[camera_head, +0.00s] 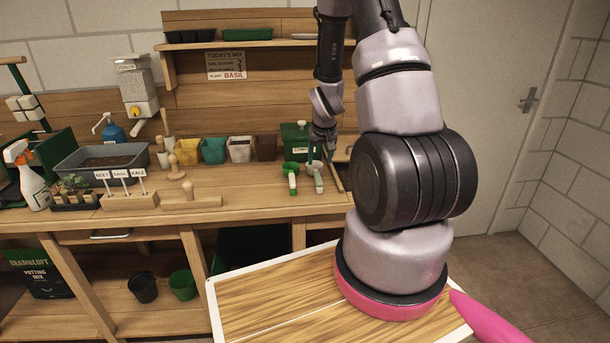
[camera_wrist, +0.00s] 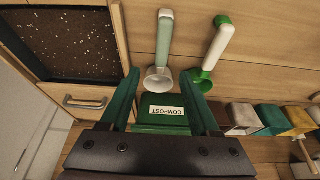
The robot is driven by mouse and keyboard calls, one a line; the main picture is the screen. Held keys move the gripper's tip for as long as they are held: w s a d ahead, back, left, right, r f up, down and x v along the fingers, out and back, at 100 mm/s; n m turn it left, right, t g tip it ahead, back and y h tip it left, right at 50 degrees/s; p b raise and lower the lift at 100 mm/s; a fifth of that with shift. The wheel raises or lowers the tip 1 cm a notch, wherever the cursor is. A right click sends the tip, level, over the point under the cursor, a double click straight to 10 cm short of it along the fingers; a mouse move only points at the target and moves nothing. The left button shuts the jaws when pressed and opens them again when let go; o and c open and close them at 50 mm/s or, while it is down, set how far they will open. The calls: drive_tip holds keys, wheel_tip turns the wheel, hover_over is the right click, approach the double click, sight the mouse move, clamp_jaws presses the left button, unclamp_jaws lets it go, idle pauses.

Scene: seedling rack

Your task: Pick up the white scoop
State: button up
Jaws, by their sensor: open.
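Two scoops lie side by side on the bench. One has a white bowl and a pale grey-green handle (camera_wrist: 166,40); it also shows in the head view (camera_head: 318,182). The other has a green bowl and a white handle with a green end (camera_wrist: 216,48); in the head view (camera_head: 292,182) it lies just left of the first. My gripper (camera_wrist: 160,75) is open and empty, its green fingers on either side of the white bowl in the wrist view. In the head view my gripper (camera_head: 322,150) is over the bowl end; I cannot tell whether it touches.
A green compost box (camera_wrist: 160,128) stands close behind the scoops. A row of coloured pots (camera_wrist: 270,118) is beside it. A dark soil-filled bin (camera_wrist: 70,45) is set in the bench at the right in the head view. Bare bench lies in front of the scoops.

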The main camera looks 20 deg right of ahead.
sight(317, 174)
drive_tip(key=x, duration=0.9)
drive_tip(key=shift+a+f, duration=0.15)
drive_tip(key=shift+f, duration=0.1)
clamp_jaws()
